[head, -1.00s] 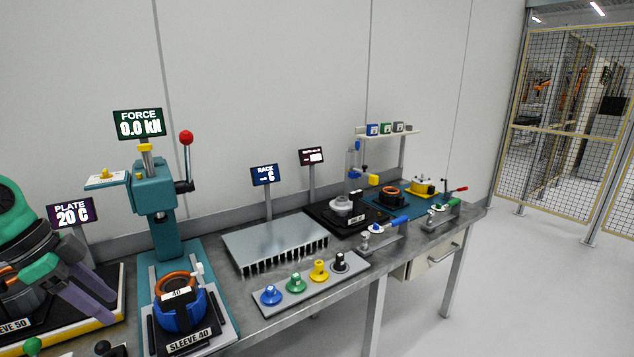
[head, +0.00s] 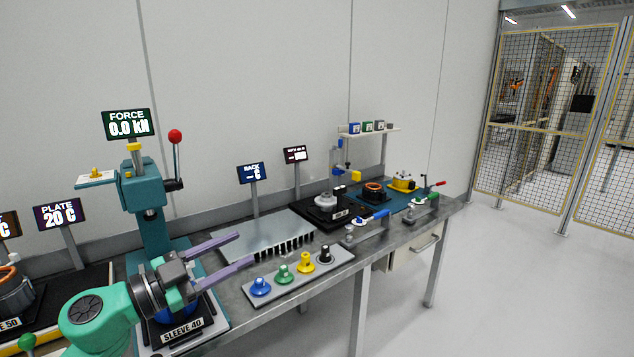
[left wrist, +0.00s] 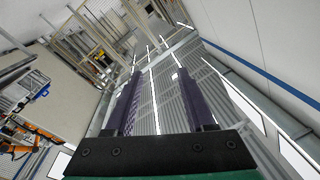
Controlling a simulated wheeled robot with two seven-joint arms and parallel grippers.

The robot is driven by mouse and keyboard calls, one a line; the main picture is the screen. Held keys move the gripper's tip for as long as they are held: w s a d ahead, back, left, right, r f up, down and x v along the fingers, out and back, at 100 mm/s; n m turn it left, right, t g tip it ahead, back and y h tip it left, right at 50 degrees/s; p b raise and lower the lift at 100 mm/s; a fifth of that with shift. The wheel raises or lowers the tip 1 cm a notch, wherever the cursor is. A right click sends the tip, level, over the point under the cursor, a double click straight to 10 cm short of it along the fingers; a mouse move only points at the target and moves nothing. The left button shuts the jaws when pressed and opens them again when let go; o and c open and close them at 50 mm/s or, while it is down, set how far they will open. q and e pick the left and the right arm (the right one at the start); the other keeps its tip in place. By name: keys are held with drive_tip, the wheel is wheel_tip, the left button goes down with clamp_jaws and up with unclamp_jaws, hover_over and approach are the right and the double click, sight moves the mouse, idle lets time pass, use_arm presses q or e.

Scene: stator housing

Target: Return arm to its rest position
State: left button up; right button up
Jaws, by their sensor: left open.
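My left gripper (head: 246,250) shows in the head view, its arm coming in from the lower left. Its two purple fingers are spread apart with nothing between them, pointing right over the front of the grey finned rack (head: 262,238). The gripper body is in front of the teal press (head: 150,215) and hides most of the blue sleeve at its base. In the left wrist view the two fingers (left wrist: 165,105) are apart and empty, with the far room and ceiling beyond them. My right gripper is not in view.
A tray (head: 300,285) with blue, green, yellow and black knobbed pieces lies at the bench's front, close to the fingers. The press lever with a red ball (head: 175,136) stands upright. Fixtures with toggle clamps (head: 372,218) occupy the right end. Open floor (head: 500,290) lies to the right.

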use_arm(q)
drive_tip(key=s+a+f+n+t+y, duration=0.1)
drive_tip(key=a+f+n+y, duration=0.5)
drive_tip(key=f+n+y, duration=0.25)
drive_tip(key=s+a+f+n+t+y, duration=0.1)
drive_tip(key=s+a+f+n+y, duration=0.1)
drive_tip(key=a+f+n+y, duration=0.45)
drive_tip(key=s+d+f+m+g+h, duration=0.1)
drive_tip(key=s+d+f+g, duration=0.1)
drive_tip(key=s+f+g, duration=0.5)
drive_tip(key=s+d+f+g, duration=0.3)
drive_tip(key=s+f+g, duration=0.1)
drive_tip(key=s+f, duration=0.7)
drive_tip(key=s+f+g, duration=0.1)
drive_tip(key=s+f, duration=0.1)
drive_tip(key=f, duration=1)
drive_tip(key=s+f, duration=0.2)
drive_tip(key=f, duration=1.1)
drive_tip(key=s+a+f+g, duration=0.1)
drive_tip(key=s+a+f, duration=0.2)
drive_tip(key=s+f, duration=0.9)
drive_tip(key=s, duration=0.4)
drive_tip(key=shift+f+m+g, duration=0.3)
drive_tip(key=shift+f+m, duration=0.05)
drive_tip(key=shift+m, duration=0.05)
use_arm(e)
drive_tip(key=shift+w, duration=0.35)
